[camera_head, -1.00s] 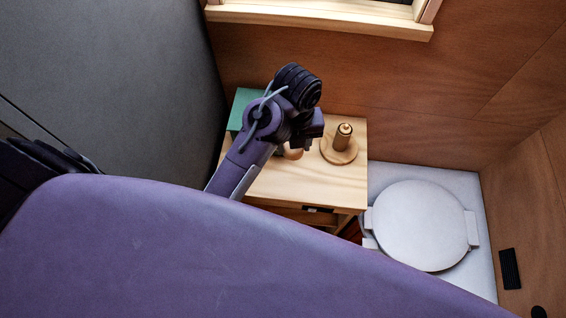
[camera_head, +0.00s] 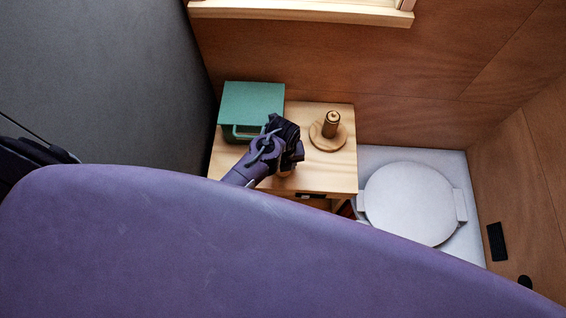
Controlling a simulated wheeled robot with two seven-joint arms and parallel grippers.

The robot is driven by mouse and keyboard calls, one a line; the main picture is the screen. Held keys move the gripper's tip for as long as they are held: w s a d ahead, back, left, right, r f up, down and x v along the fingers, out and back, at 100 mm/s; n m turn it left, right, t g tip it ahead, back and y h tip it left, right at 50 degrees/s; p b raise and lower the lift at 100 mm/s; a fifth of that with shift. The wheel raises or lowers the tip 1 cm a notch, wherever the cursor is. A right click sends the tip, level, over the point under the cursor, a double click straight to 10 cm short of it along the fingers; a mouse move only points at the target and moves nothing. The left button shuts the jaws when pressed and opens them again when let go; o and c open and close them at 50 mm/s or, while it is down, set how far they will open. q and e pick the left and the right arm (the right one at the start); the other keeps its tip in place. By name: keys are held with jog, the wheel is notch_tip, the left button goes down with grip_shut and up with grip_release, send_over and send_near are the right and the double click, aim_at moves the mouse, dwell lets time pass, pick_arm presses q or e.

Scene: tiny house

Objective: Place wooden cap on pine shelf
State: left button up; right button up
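The pine shelf (camera_head: 325,176) is a light wooden top below the window. My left gripper (camera_head: 287,167) points down over its front middle part. A small piece of tan wood (camera_head: 285,173), which may be the wooden cap, shows just under the gripper and is mostly hidden by it. I cannot tell whether the fingers hold it or whether they are open. My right gripper is not in view.
A green box (camera_head: 252,101) with a handle stands at the shelf's back left. A round wooden base with an upright peg (camera_head: 331,125) stands at the back right. A white round lid (camera_head: 408,203) lies right of the shelf. My purple arm link covers the foreground.

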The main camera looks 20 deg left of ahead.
pick_arm(q)
jog(key=shift+f, duration=0.3)
jog(key=shift+f, duration=0.1)
jog(key=o, duration=1)
jog(key=shift+r+b, duration=1.55)
jog(key=shift+r, duration=4.6)
